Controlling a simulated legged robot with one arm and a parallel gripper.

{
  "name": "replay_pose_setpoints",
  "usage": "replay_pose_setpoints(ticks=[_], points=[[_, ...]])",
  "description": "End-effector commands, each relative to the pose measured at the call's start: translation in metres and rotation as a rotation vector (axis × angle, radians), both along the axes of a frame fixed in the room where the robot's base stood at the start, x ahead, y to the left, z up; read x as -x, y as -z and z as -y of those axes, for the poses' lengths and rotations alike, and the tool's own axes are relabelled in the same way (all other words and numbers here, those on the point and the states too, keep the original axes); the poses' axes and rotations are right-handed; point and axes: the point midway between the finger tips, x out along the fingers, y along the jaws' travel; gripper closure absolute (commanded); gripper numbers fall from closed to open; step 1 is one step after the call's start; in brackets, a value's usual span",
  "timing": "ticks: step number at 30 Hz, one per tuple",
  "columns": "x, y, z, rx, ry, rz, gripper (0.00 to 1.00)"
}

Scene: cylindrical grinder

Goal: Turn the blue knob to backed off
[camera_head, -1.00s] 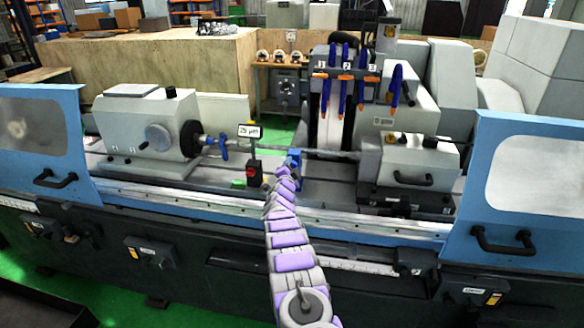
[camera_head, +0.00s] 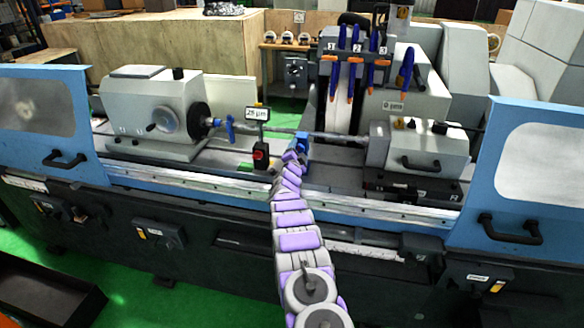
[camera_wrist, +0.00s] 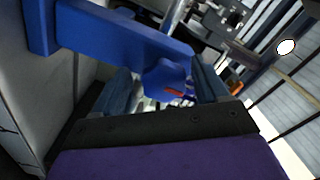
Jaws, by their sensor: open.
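In the wrist view, a blue knob (camera_wrist: 165,82) with a small orange-red mark lies between the two dark fingers of my gripper (camera_wrist: 163,88). A wide blue bar (camera_wrist: 120,32) runs just beyond it. The fingers stand apart, one on each side of the knob; I cannot tell whether either touches it. In the head view, my gripper (camera_head: 291,158) reaches a small blue part (camera_head: 302,141) at the middle of the grinder, below the workpiece bar. My wrist hides much of the knob there.
A display (camera_head: 257,113) reading 25 µm stands left of my gripper, above a red button (camera_head: 261,155). The headstock (camera_head: 150,112) is at left, the tailstock (camera_head: 425,148) at right. Blue-framed doors (camera_head: 515,175) flank the opening. Several blue nozzles (camera_head: 355,45) hang above.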

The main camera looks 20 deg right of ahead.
Motion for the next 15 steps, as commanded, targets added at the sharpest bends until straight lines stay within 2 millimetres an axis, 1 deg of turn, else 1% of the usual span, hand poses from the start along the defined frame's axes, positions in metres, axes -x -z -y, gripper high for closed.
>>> replay_pose_setpoints(ticks=[3, 15], points=[[0.005, -0.003, -0.004, 0.001, 0.001, 0.0, 0.26], [0.03, -0.001, -0.022, -0.001, -0.003, 0.0, 0.26]])
